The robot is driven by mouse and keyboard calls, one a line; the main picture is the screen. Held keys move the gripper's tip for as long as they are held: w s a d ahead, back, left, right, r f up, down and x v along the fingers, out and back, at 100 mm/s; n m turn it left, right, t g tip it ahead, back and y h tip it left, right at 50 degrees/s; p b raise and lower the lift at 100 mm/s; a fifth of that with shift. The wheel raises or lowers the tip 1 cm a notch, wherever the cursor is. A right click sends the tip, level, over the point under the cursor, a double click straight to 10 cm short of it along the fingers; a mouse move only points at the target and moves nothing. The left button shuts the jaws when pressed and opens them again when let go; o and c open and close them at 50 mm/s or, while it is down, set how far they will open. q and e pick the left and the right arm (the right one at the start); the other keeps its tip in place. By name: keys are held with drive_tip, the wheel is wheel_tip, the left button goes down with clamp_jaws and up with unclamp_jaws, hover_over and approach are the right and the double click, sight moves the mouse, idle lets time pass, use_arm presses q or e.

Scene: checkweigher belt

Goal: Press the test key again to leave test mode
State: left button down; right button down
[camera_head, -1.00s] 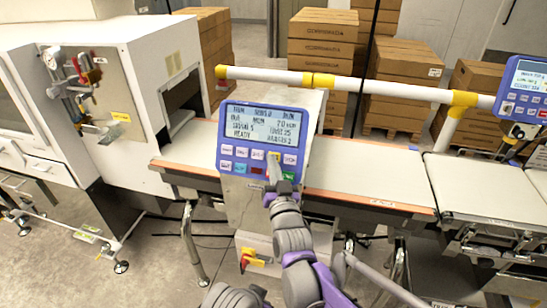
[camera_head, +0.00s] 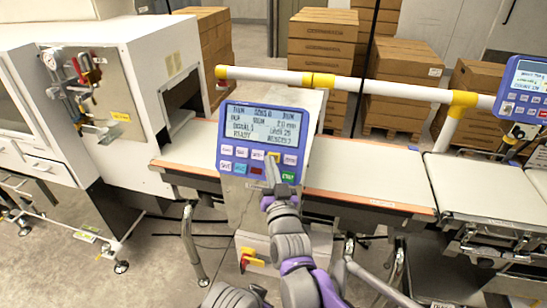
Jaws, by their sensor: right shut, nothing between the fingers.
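The checkweigher control panel (camera_head: 226,112) is a blue-framed unit with a lit screen (camera_head: 262,126) and two rows of keys below. The screen text is partly legible and seems to read RUN and READY. My left gripper is not in view.
A conveyor belt (camera_head: 350,186) runs behind and beside the panel. A white guard rail with yellow joints (camera_head: 400,90) crosses above it. A second panel (camera_head: 525,80) stands at the right. A white machine (camera_head: 110,45) is at left, and stacked cartons (camera_head: 322,45) stand behind.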

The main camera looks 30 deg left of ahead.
drive_tip(key=shift+s+d+r, duration=0.15)
drive_tip(key=shift+s+r, duration=0.2)
drive_tip(key=shift+s, duration=0.3)
drive_tip(key=shift+s+d+r, duration=0.2)
drive_tip(key=shift+s+r, duration=0.15)
drive_tip(key=shift+s, duration=0.3)
drive_tip(key=shift+s+d+r, duration=0.15)
drive_tip(key=shift+s+r, duration=0.2)
drive_tip(key=shift+s, duration=0.3)
drive_tip(key=s+r, duration=0.1)
drive_tip(key=s, duration=0.2)
drive_tip(key=s+d+r, duration=0.1)
drive_tip(key=s, duration=0.1)
drive_tip(key=shift+s+d+r, duration=0.1)
drive_tip(key=shift+r, duration=0.25)
